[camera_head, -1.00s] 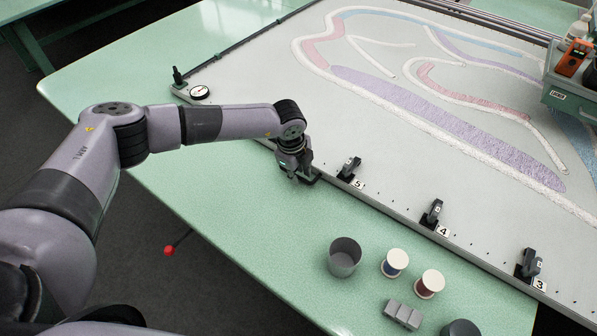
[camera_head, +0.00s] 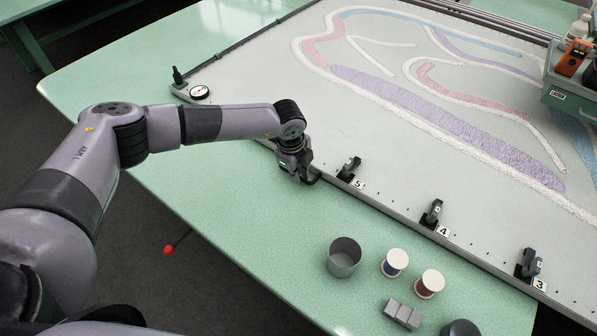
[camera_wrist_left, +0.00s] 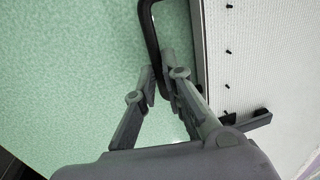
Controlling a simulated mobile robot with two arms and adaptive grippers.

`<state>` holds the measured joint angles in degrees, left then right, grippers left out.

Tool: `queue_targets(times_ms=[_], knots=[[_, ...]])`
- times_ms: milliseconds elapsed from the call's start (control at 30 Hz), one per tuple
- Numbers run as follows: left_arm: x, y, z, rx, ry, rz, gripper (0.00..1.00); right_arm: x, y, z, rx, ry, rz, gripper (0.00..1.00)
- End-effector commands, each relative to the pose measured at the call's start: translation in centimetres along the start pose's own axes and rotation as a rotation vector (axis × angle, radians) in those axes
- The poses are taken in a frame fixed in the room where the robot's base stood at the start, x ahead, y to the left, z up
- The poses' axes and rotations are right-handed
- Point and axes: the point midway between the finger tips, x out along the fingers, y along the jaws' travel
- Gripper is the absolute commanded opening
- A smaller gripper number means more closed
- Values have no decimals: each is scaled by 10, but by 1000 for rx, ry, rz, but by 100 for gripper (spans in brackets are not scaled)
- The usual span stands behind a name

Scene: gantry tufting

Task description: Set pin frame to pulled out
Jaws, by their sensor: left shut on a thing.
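The pin frame (camera_head: 400,221) is a large flat frame of pale cloth with a grey rim, lying on the green table. Its rim and a row of small black pins also show in the left wrist view (camera_wrist_left: 201,60). A black bent handle (camera_wrist_left: 149,32) stands out from this rim over the table. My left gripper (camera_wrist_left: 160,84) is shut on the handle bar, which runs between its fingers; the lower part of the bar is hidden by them. In the head view my left gripper (camera_head: 304,178) is at the near rim, left of clamp 5. My right gripper is not in view.
Black clamps numbered 5 (camera_head: 349,168), 4 (camera_head: 432,213) and 3 (camera_head: 528,264) line the near rim. A grey cup (camera_head: 344,262), two thread spools (camera_head: 394,263) and grey blocks (camera_head: 402,315) stand on the table. A round gauge (camera_head: 200,92) sits at the left corner.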

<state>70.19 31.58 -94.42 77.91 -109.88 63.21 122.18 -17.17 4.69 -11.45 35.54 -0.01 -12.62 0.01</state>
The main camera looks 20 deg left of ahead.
Motion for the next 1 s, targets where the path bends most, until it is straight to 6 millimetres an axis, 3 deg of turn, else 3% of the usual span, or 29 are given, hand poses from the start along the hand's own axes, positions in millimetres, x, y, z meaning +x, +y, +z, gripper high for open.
queue_targets(times_ms=[200,400,433,733,1000], knots=[[-4,17,0,-1,2,5,0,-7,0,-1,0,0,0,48],[-2,18,0,-1,0,7,0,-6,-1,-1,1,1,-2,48],[-2,18,0,-1,0,8,10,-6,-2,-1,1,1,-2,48],[-2,17,0,-1,0,5,30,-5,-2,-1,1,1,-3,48],[-3,16,0,0,0,2,30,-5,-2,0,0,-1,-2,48]])
